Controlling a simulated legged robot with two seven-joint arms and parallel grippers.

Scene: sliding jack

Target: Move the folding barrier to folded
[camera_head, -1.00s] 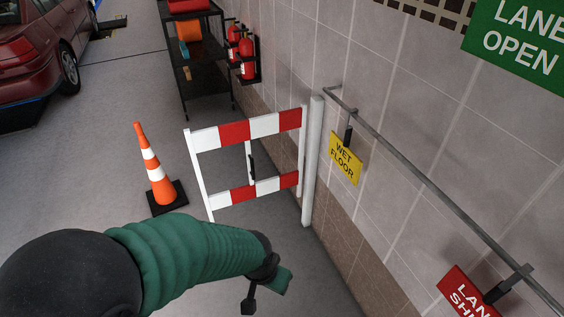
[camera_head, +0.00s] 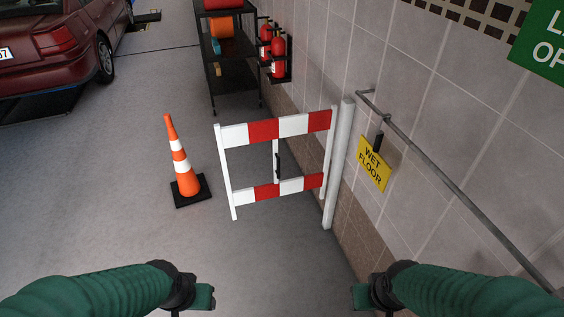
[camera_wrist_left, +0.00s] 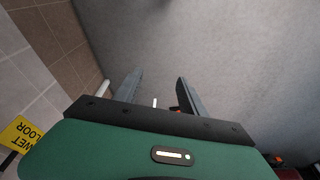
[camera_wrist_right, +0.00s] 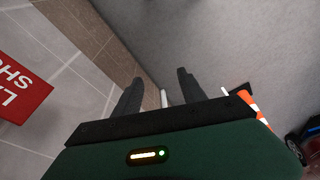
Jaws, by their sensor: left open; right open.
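The folding barrier (camera_head: 263,131) stands unfolded in the head view, its red-and-white rails reaching left from a white post (camera_head: 339,165) beside the wall. A black handle (camera_head: 278,164) sits on its middle upright. My left gripper (camera_head: 193,299) and right gripper (camera_head: 371,298) are low in the head view, on the near side of the barrier and apart from it. The left wrist view shows the left fingers (camera_wrist_left: 158,88) spread and empty. The right wrist view shows the right fingers (camera_wrist_right: 158,90) spread and empty.
An orange cone (camera_head: 180,160) stands on the floor left of the barrier. A shelf (camera_head: 232,60) and fire extinguishers (camera_head: 278,55) are behind it. A wall rail (camera_head: 450,190) carries a yellow wet floor sign (camera_head: 374,164). Floor left of the cone is clear up to the red car (camera_head: 55,40).

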